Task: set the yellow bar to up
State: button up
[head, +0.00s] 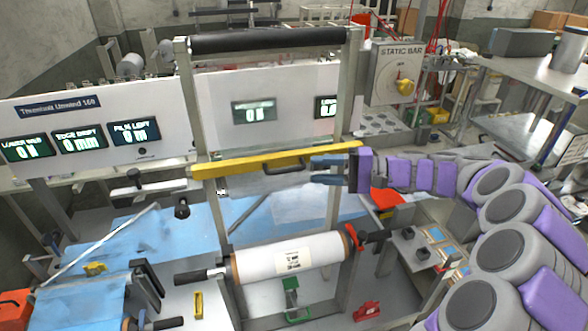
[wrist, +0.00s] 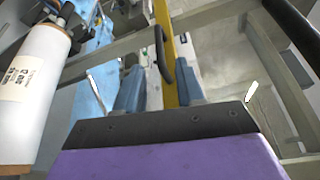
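The yellow bar (head: 240,164) spans the upright metal frame, running nearly level with its right end slightly higher. A black handle (head: 285,166) hangs on its front, right of the middle. My gripper (head: 314,170) is open at the bar's right part, its blue fingers pointing left towards the handle. In the wrist view, the bar (wrist: 171,40) runs away from my gripper (wrist: 160,82), closer to the right finger. The handle (wrist: 161,52) lies beyond the gap between the fingers. I cannot tell whether a finger touches the bar.
A white film roll (head: 290,258) sits below the bar, and a black roller (head: 268,40) tops the frame. Display panels (head: 95,130) stand behind at left. A STATIC BAR box (head: 398,72) with a yellow knob is at upper right. Frame posts stand close to my gripper.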

aim_at(301, 169)
jog(key=a, duration=0.9)
jog(key=shift+w+f, duration=0.25)
jog(key=shift+f, duration=0.1)
jog(key=d, duration=0.2)
jog(key=shift+d+r, duration=0.1)
jog(key=shift+d, duration=0.2)
jog(key=shift+c, duration=0.7)
jog(key=shift+d, duration=0.2)
jog(key=shift+c, duration=1.5)
jog(key=shift+a, duration=0.45)
grip_shut()
jog(key=shift+a, duration=0.2)
